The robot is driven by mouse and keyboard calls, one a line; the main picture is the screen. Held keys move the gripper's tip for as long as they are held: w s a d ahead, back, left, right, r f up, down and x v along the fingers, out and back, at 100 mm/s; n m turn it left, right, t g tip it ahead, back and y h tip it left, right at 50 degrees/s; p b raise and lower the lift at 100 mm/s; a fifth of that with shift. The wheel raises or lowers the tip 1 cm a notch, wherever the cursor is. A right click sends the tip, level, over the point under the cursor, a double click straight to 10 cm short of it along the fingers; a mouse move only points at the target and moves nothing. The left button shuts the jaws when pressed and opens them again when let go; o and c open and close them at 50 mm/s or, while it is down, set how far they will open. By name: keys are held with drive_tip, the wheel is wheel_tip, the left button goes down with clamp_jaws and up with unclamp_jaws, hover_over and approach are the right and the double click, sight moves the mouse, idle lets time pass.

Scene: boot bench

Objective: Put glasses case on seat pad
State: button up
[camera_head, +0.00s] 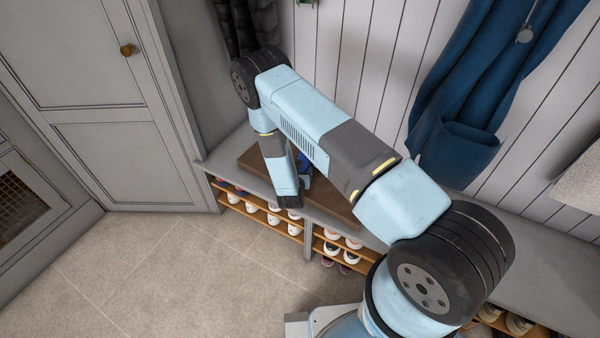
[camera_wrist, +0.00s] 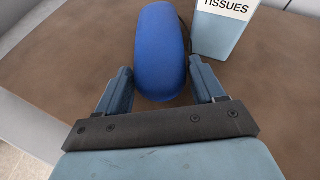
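The glasses case, a blue rounded oblong (camera_wrist: 160,50), lies lengthwise between the two fingers of my gripper (camera_wrist: 161,75) in the wrist view. One finger is close along each side of it; I cannot tell if they touch it. The fingers are spread apart. A brown flat slab, which looks like the seat pad (camera_head: 335,203), lies on the bench in the head view. The same brown surface (camera_wrist: 75,60) is under the case in the wrist view.
A light blue tissue box (camera_wrist: 222,32) stands close to the right of the case. The grey bench (camera_head: 222,150) has shelves of shoes (camera_head: 272,217) below. A blue coat (camera_head: 460,110) hangs above it. The tiled floor (camera_head: 190,270) in front is clear.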

drive_tip(key=o, duration=0.3)
drive_tip(key=shift+o, duration=0.2)
drive_tip(key=shift+r, duration=0.1)
drive_tip(key=v, duration=1.2)
